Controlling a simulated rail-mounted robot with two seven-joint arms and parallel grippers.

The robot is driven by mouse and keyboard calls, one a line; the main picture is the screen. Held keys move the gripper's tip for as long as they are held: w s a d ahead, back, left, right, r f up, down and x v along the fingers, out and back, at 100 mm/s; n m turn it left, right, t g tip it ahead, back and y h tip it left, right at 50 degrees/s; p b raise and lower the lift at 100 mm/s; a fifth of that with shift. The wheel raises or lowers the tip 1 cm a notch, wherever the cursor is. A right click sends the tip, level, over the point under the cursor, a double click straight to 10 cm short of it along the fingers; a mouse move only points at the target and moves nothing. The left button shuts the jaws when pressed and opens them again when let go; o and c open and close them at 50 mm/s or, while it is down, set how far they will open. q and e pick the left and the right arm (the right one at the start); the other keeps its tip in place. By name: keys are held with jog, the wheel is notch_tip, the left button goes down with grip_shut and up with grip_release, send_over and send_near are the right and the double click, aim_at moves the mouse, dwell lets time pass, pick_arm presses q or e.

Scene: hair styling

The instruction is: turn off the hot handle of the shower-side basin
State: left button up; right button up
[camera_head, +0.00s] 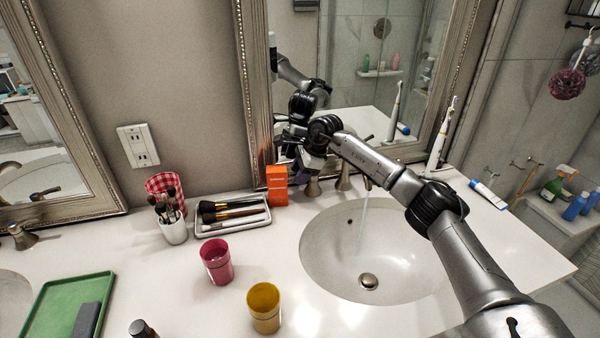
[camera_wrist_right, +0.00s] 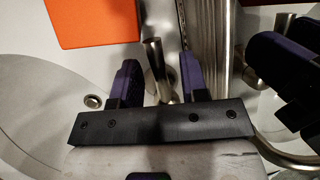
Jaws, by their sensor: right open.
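The shower-side basin (camera_head: 330,262) is white, with a thin stream of water (camera_head: 362,225) falling into it. Its metal left handle (camera_head: 313,187) stands behind the rim, next to the orange box. The spout (camera_head: 367,183) is partly hidden behind my right arm. My right gripper (camera_head: 304,167) is at the handle, in front of the mirror. In the right wrist view my gripper (camera_wrist_right: 160,78) is open, with a finger on each side of the metal handle lever (camera_wrist_right: 155,62). Whether either finger touches it I cannot tell. My left gripper is not in view.
The orange box (camera_head: 277,186) stands close left of the gripper; it also shows in the wrist view (camera_wrist_right: 95,22). A brush tray (camera_head: 231,228), a pink cup (camera_head: 217,262) and a yellow cup (camera_head: 264,308) stand left of the basin. The mirror (camera_head: 350,75) is close behind.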

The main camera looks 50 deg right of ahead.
jog(key=v, duration=1.4)
jog(key=shift+b, duration=0.45)
jog(key=shift+f, duration=0.1)
